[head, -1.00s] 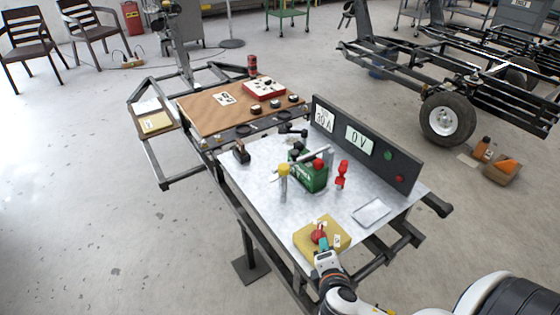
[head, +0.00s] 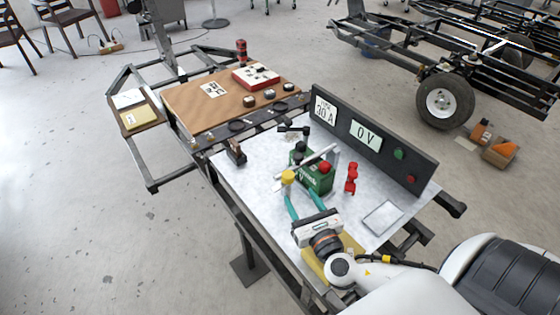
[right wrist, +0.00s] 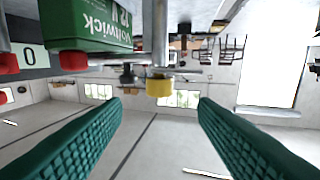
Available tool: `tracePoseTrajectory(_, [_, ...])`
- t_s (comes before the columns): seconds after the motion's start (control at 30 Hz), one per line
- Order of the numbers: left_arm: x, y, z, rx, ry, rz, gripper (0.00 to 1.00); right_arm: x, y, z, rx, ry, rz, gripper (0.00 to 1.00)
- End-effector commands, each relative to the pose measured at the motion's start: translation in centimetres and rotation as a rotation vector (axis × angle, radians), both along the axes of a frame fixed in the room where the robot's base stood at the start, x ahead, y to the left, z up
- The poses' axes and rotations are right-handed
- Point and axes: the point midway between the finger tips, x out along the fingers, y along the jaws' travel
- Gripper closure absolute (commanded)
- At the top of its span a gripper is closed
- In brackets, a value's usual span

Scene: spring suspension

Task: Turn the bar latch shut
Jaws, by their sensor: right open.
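The green battery (head: 318,178) stands on the pale metal table top; it also fills the upper left of the right wrist view (right wrist: 85,22). A silver bar (head: 318,158) lies over its top at a slant. A yellow knob (head: 288,176) is near the bar's near end; in the right wrist view the knob (right wrist: 159,84) shows below a silver post. My right gripper (head: 300,194) has its teal fingers spread, empty, just in front of the knob. In the wrist view the knob lies between the fingertips (right wrist: 160,102), apart from both. My left gripper is not in view.
A dark panel (head: 405,166) with displays stands behind the battery. A red clamp-like part (head: 351,178) is right of it, and a flat grey tray (head: 383,217) lies farther right. A yellow pad (head: 315,268) is partly hidden under my right arm. A small black part (head: 236,153) stands left.

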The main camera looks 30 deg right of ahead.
Motion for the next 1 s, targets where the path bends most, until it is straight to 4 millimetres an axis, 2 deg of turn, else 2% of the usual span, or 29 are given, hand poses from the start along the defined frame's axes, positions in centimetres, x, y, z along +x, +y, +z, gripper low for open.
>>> tracePoseTrajectory(0.17, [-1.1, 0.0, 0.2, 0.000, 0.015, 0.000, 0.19, 2.5, -0.5, 0.2, 0.000, -0.004, -0.002, 0.47])
tracePoseTrajectory(0.33, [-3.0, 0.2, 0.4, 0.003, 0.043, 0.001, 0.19, 6.0, -1.1, 0.3, 0.002, -0.004, -0.003, 0.47])
tracePoseTrajectory(0.6, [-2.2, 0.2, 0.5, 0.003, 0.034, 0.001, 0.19, 10.2, -1.9, 0.0, 0.003, -0.002, -0.002, 0.47])
tracePoseTrajectory(0.8, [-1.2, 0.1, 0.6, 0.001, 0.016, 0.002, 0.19, 11.4, -2.1, 0.0, 0.004, 0.000, -0.002, 0.47])
tracePoseTrajectory(1.0, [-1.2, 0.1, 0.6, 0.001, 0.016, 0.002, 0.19, 11.4, -2.1, 0.0, 0.004, 0.000, -0.002, 0.47])
